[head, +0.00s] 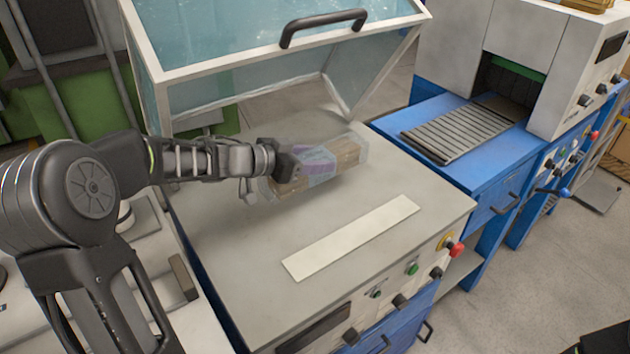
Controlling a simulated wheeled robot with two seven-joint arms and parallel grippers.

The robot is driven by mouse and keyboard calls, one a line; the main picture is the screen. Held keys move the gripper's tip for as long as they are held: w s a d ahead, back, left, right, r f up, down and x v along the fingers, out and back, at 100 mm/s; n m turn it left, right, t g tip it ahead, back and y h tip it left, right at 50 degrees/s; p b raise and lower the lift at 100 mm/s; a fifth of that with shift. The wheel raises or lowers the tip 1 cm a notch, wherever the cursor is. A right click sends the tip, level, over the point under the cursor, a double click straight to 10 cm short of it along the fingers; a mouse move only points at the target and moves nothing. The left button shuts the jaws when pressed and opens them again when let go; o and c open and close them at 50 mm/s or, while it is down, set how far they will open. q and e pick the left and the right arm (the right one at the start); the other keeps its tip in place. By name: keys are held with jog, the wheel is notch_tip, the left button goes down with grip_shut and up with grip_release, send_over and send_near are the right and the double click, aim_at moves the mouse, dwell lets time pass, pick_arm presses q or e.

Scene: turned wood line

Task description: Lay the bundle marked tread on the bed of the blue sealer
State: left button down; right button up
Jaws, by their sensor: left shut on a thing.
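My left gripper (290,165) reaches in from the left and is shut on the left end of a wood bundle (345,154). The bundle is wrapped in clear film with a pale purple label; I cannot read its marking. It is over the grey bed (250,275) of the blue sealer, under the raised hood. I cannot tell whether it touches the bed or hangs just above it. The sealer's clear hood (212,66) stands open, with a black handle (322,25). My right gripper is not in view.
A pale strip (350,237) lies on the front of the bed, which is otherwise bare. Buttons, including a red stop (456,249), line the front edge. To the right stands a blue tunnel machine (565,60) with a roller conveyor (455,130).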

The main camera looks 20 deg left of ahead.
aim_at(315, 177)
pick_arm(q)
jog(key=shift+r, duration=0.1)
jog(key=shift+f+b, duration=0.7)
jog(key=shift+f, duration=1.8)
jog(key=shift+f, duration=0.2)
jog(key=c, duration=0.6)
grip_release()
jog(key=shift+r, duration=0.1)
